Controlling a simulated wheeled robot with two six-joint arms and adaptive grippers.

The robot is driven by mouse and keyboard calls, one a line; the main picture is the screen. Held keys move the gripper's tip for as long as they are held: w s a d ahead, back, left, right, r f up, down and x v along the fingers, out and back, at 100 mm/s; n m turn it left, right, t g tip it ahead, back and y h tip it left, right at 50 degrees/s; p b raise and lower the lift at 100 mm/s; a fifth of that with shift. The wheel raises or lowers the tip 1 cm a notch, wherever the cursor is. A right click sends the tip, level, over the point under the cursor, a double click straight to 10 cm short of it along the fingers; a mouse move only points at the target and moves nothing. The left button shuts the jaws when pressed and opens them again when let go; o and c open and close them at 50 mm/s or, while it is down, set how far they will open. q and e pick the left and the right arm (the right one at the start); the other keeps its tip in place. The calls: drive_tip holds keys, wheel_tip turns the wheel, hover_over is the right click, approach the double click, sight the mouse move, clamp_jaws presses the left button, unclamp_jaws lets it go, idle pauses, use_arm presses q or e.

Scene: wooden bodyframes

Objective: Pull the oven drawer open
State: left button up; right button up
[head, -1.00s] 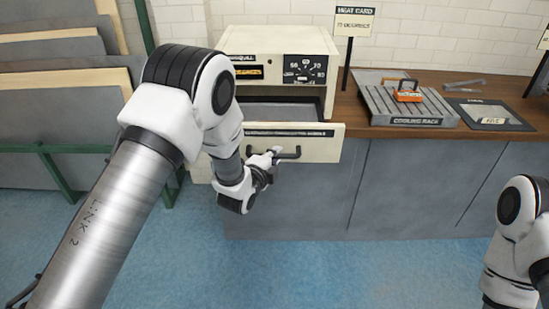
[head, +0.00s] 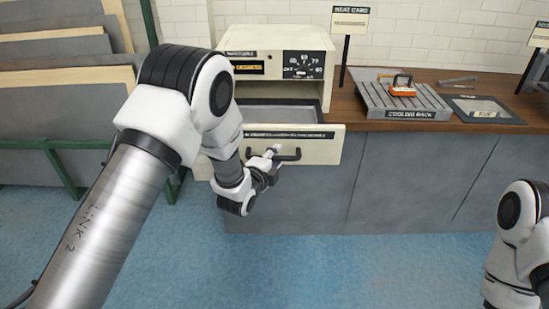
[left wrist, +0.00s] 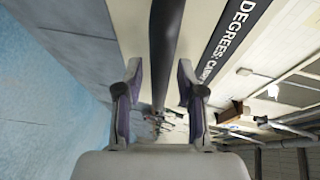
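The cream oven (head: 276,40) stands on the wooden counter, with a dial panel on its front. Its drawer (head: 325,148) is pulled partly out, and its grey inside shows behind the cream front. The black drawer handle (head: 290,155) runs across that front. My left gripper (head: 274,153) is at the left part of the handle.
A cooling rack (head: 385,101) with an orange-handled object (head: 402,90) sits on the counter right of the oven. A dark mat (head: 485,109) lies farther right. Grey cabinets (head: 410,180) stand below. The blue floor in front is clear. Sheets lean in a green rack at left.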

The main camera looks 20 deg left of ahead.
use_arm(q)
drive_tip(key=v, duration=1.2)
drive_tip(key=shift+f, duration=0.1)
drive_tip(key=s+a+f+n+g+y+p, duration=0.15)
drive_tip(key=s+f+g, duration=0.25)
drive_tip(key=s+f, duration=0.4)
drive_tip(key=s+a+f+n+g+p, duration=0.1)
drive_tip(key=s+f+n+g+p, duration=0.2)
drive_tip(key=s+f, duration=0.5)
drive_tip(key=s+f+n+g, duration=0.4)
drive_tip(key=s+n, duration=0.3)
drive_tip(key=s, duration=0.1)
drive_tip(key=s+a+f+n+g, duration=0.1)
drive_tip(key=s+f+n+g, duration=0.3)
drive_tip(key=s+n, duration=0.3)
drive_tip(key=shift+s+a+g, duration=0.15)
drive_tip(key=shift+s+g, duration=0.15)
drive_tip(key=shift+s, duration=0.2)
